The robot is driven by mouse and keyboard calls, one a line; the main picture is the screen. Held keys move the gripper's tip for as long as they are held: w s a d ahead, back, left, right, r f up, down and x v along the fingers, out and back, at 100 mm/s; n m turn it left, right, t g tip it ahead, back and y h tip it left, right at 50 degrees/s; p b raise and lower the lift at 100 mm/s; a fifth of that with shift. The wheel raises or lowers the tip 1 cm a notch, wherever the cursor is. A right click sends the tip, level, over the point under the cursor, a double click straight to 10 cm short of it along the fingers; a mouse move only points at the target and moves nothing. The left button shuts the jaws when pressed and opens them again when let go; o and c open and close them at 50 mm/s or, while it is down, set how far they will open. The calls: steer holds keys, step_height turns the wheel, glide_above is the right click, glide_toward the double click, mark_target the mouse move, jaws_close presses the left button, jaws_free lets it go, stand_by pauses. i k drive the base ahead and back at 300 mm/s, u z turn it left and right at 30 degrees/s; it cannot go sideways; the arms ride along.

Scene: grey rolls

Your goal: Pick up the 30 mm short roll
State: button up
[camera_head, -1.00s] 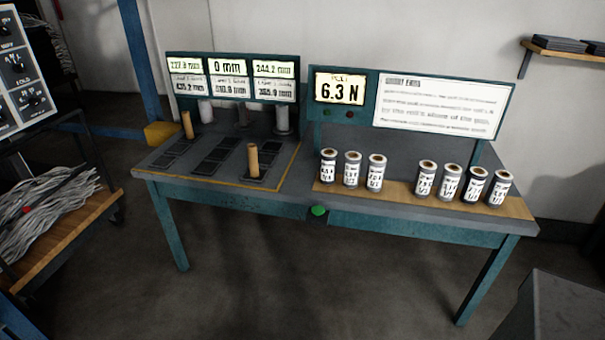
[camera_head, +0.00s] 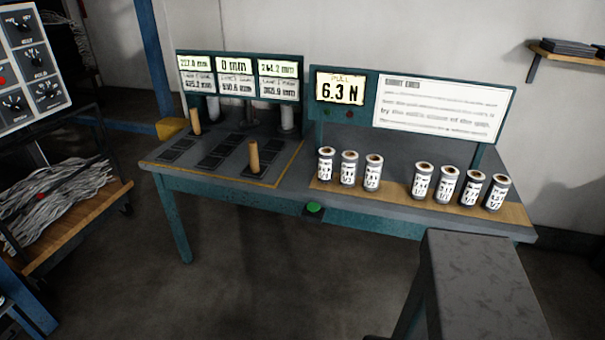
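Several grey rolls with white printed labels stand upright on a wooden strip (camera_head: 395,194) on the right half of a bench. Three form a left group: a left roll (camera_head: 325,164), a middle roll (camera_head: 348,168) and a right roll (camera_head: 373,172). A second group (camera_head: 447,186) stands further right, past a gap. The labels are too small to read, so I cannot tell which is the 30 mm short roll. The rolls look alike in height. My gripper is not in view.
Two tan cylinders, one at the back (camera_head: 195,121) and one in front (camera_head: 254,157), stand on the bench's left half among dark pads. A green button (camera_head: 313,207) is on the front edge. A grey-topped stand (camera_head: 480,285) is close at lower right. A cart (camera_head: 70,225) stands left.

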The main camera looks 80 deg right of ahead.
mark_target(326, 154)
steer(key=u, duration=0.65)
steer(key=k, duration=1.4)
steer(key=z, duration=2.4)
steer(key=i, duration=0.1)
steer(key=u, duration=1.55)
